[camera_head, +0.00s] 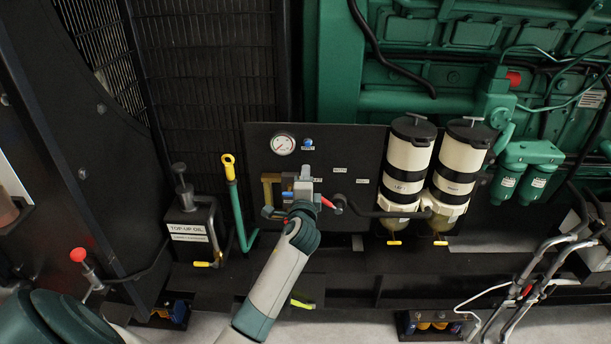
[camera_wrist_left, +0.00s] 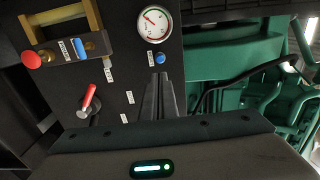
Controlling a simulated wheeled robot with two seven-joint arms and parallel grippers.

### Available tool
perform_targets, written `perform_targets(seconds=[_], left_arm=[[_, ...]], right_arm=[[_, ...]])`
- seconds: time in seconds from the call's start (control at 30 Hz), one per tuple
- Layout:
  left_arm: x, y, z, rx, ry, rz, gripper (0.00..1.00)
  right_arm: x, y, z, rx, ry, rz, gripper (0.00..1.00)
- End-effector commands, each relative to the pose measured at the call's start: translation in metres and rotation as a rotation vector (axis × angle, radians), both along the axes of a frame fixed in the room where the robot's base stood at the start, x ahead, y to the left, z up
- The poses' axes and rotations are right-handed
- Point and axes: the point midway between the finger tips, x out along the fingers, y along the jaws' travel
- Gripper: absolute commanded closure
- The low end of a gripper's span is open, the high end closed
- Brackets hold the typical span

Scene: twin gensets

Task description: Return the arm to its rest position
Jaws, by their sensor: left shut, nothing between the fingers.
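My left arm (camera_head: 273,290) comes in from the lower left and reaches up to the black gauge panel. My left gripper (camera_head: 304,182) is in front of the panel, below the gauge (camera_head: 284,144). In the left wrist view the fingers (camera_wrist_left: 158,92) are together with nothing between them. They point at the panel below the blue button (camera_wrist_left: 159,58), and a red lever (camera_wrist_left: 88,97) is to their left. I cannot tell the exact gap between fingertips and panel. My right gripper does not show.
Two white filters (camera_head: 407,160) stand right of the panel. A black oil top-up can (camera_head: 190,230) and a yellow-topped green dipstick tube (camera_head: 230,175) are to its left. A red-knobbed lever (camera_head: 79,256) is at the far left. The green engine (camera_head: 450,60) is behind.

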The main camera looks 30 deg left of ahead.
Motion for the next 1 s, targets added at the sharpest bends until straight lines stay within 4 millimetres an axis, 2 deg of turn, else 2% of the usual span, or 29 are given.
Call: perform_targets(seconds=[0.4, 0.47, 0.57, 0.67, 0.77, 0.87, 1.0], left_arm=[[0.000, 0.000, -0.002, -0.001, 0.002, -0.001, 1.00], [0.000, -0.001, -0.007, -0.006, 0.007, -0.004, 1.00], [0.001, -0.004, -0.024, -0.028, 0.024, -0.015, 1.00], [0.001, -0.011, -0.056, -0.068, 0.057, -0.034, 1.00], [-0.002, -0.021, -0.103, -0.128, 0.103, -0.060, 1.00], [-0.010, -0.034, -0.159, -0.204, 0.159, -0.084, 1.00], [-0.031, -0.053, -0.244, -0.327, 0.244, -0.107, 1.00]], right_arm=[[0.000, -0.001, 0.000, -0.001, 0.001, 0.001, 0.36], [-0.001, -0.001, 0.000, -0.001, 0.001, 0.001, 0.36], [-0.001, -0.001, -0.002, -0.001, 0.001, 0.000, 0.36], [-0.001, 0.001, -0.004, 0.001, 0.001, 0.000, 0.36], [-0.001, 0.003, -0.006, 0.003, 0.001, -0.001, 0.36], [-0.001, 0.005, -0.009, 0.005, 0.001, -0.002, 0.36], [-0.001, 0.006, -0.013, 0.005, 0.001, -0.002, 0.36]])
